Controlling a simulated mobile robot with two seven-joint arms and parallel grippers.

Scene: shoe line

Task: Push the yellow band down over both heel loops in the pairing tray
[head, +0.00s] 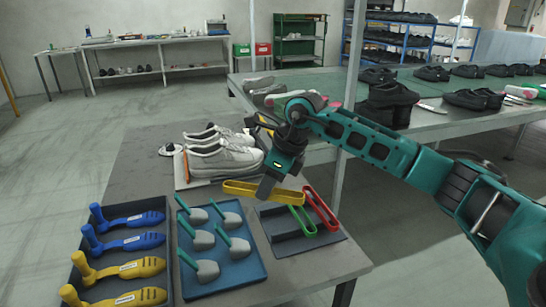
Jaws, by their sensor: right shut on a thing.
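My right gripper (268,187) points down over the near table and is shut on the yellow band (240,189), a long narrow loop held about level. A pair of light grey-white shoes (222,158) sits side by side on a pale flat tray (198,184), which I take for the pairing tray. The gripper and band are to the right of and nearer than the shoes, apart from them. The heel loops are too small to make out. My left gripper is not in view.
A dark holder (282,248) below the band carries a green band (303,220) and a red band (322,208). A blue tray (235,282) holds several grey shoe forms. A dark tray (112,292) holds blue and yellow tools. The green bench (440,125) behind bears dark shoes.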

